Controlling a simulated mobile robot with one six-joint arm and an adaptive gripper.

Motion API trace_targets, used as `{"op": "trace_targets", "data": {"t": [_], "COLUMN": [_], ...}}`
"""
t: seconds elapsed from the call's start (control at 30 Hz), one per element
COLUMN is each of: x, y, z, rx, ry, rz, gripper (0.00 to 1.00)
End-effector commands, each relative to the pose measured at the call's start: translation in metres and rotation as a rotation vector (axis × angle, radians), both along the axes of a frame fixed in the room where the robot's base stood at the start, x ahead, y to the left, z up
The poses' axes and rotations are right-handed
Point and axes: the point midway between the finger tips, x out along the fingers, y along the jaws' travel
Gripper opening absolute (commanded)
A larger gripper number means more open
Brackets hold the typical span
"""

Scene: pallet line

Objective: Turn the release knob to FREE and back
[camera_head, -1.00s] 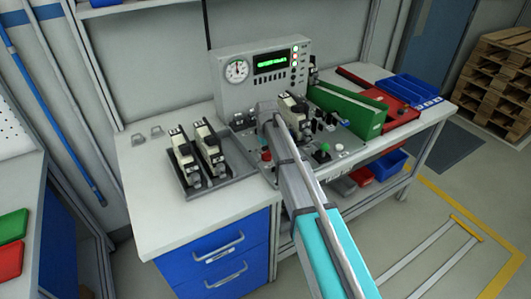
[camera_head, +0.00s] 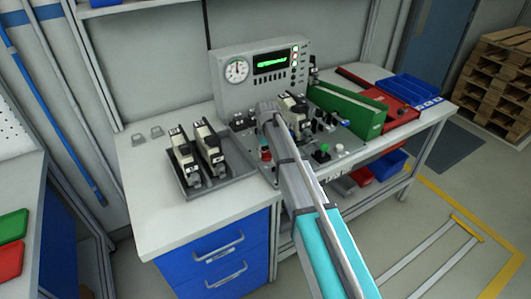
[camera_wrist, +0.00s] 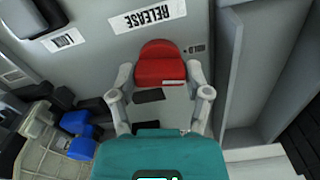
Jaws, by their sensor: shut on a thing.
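The red release knob (camera_wrist: 160,66) is in the upper middle of the wrist view, below a white RELEASE label (camera_wrist: 147,18) that reads upside down. My gripper (camera_wrist: 160,82) has one finger on each side of the knob and is shut on it. The knob's pointer and any FREE mark cannot be made out. In the head view my arm reaches over the bench's test panel and hides the knob and my fingertips.
A grey console (camera_head: 225,96) with a gauge and green display stands behind. A black tray (camera_head: 190,191) with two devices lies left, another device (camera_head: 293,108) beside my wrist. Green (camera_head: 345,110) and red cases and blue bins (camera_head: 408,88) fill the right. The bench's front left is clear.

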Motion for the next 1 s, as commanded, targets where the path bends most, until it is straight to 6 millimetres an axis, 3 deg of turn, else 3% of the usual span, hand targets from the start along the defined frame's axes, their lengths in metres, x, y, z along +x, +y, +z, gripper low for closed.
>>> {"op": "trace_targets", "data": {"t": [0.7,1.0], "x": [-0.0025,-0.0027], "y": [0.0007,0.0003], "z": [-0.0003,-0.0004], "rx": [0.001,0.0], "ry": [0.006,0.007], "rz": [-0.643,-0.806], "gripper": [0.15,0.15]}}
